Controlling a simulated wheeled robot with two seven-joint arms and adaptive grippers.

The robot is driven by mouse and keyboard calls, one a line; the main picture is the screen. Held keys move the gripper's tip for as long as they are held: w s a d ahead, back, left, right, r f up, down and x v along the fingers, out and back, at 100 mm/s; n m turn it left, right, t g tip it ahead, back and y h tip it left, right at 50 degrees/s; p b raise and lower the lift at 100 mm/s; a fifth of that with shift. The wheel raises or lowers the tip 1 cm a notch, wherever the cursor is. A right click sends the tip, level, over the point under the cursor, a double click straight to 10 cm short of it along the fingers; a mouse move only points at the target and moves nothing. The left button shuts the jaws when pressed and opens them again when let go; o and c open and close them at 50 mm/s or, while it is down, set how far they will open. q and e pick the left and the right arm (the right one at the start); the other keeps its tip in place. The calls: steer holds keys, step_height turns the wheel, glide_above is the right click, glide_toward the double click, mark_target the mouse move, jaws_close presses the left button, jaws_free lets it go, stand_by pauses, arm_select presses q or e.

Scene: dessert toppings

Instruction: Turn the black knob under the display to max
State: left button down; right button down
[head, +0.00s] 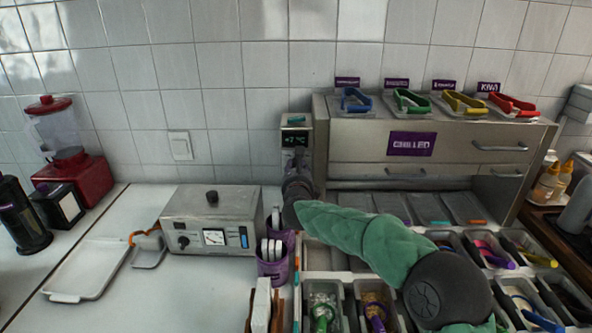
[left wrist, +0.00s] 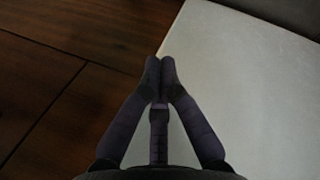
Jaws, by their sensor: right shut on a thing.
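The small digital display (head: 295,139), lit green and reading about +7 °C, is on a narrow grey panel at the left end of the chilled cabinet (head: 365,148). My right gripper (head: 298,163) is at the panel just under the display, shut on the black knob. The gripper's dark fingers hide the knob, so its setting cannot be read. My left gripper shows only in the left wrist view (left wrist: 160,68), its fingertips together and nothing between them, above a white surface's edge and a dark wooden floor.
A metal box (head: 212,207) with a dial gauge and its own black knob stands on the white counter. A purple cup (head: 272,270) is beside it. Topping bins (head: 320,287) lie under my right arm. Coloured tongs (head: 411,100) rest on the cabinet. A white tray (head: 85,270) lies left.

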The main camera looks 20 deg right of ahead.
steer(key=shift+d+f+m, duration=0.15)
steer(key=shift+f+m, duration=0.05)
steer(key=shift+m, duration=0.3)
steer(key=shift+f, duration=0.15)
steer(key=c, duration=0.9)
jaws_free()
steer(key=shift+r, duration=0.2)
steer(key=shift+s, duration=0.15)
steer(key=f+v, duration=0.1)
steer(key=v, duration=1)
steer(key=shift+s+r, duration=0.4)
steer(key=shift+r, duration=0.1)
